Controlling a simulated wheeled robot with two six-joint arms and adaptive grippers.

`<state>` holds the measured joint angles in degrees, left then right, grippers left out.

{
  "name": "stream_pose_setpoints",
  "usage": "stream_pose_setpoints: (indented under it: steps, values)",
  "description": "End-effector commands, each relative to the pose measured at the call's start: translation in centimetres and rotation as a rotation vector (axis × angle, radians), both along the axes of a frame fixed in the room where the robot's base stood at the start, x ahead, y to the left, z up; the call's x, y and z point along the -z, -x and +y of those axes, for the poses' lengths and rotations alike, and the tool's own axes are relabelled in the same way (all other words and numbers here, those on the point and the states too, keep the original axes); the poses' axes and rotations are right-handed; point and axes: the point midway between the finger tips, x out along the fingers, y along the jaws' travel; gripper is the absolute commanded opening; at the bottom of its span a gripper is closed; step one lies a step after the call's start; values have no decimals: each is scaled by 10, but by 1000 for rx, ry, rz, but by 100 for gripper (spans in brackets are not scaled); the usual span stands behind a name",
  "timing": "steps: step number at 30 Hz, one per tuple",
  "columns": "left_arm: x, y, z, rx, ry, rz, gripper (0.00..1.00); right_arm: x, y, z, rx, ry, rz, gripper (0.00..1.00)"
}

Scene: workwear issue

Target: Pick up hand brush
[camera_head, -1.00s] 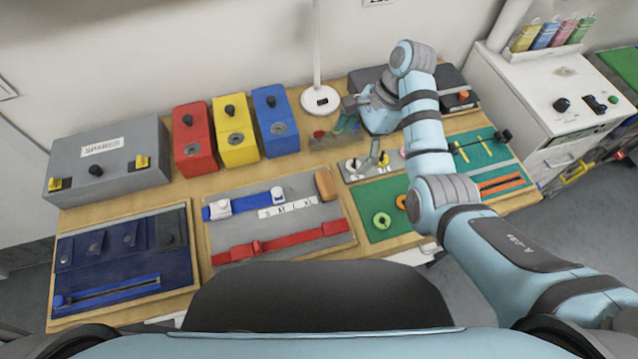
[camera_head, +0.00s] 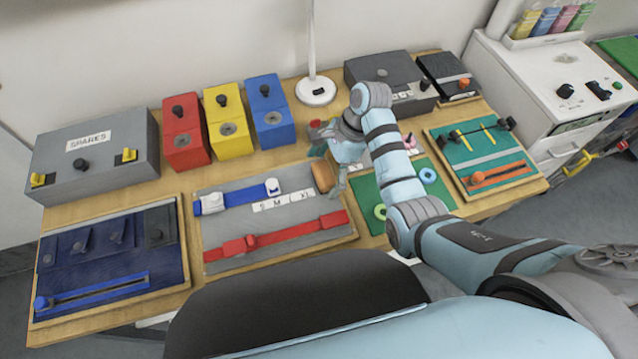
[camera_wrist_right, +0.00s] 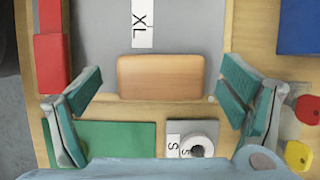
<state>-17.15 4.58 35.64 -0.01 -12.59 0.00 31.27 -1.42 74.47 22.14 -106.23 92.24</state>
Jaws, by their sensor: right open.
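The hand brush appears as a plain tan wooden block with rounded corners (camera_head: 321,177), at the right end of the grey mat (camera_head: 215,259). No bristles show. In the right wrist view the brush (camera_wrist_right: 160,77) lies crosswise near the mat's edge, below the XL label. My right gripper (camera_head: 330,160) is above and beside it in the head view. In the wrist view its two teal fingers (camera_wrist_right: 165,88) are spread wide, one to each side of the brush, with gaps on both sides. The gripper is open and empty. My left gripper is not in view.
A red belt (camera_head: 275,236) and a blue belt (camera_head: 238,196) lie on the mat. A green mat with rings (camera_head: 366,190) is to the right. Red (camera_head: 183,135), yellow (camera_head: 230,127) and blue (camera_head: 270,115) boxes and a lamp stand (camera_head: 316,90) stand behind.

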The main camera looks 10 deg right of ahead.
Motion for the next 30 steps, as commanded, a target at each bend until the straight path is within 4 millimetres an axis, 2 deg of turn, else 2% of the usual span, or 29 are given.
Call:
stream_pose_setpoints:
  steps: [1,8,18,26,30]
  values:
    - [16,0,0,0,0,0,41,14,0,1,1,0,-2,90]
    - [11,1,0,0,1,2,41,7,0,2,1,1,-2,90]
    - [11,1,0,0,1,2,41,6,0,2,-1,0,-1,37]
    - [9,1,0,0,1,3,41,1,-1,2,0,0,-3,37]
    - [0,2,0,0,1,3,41,-29,-2,3,0,-1,-7,37]
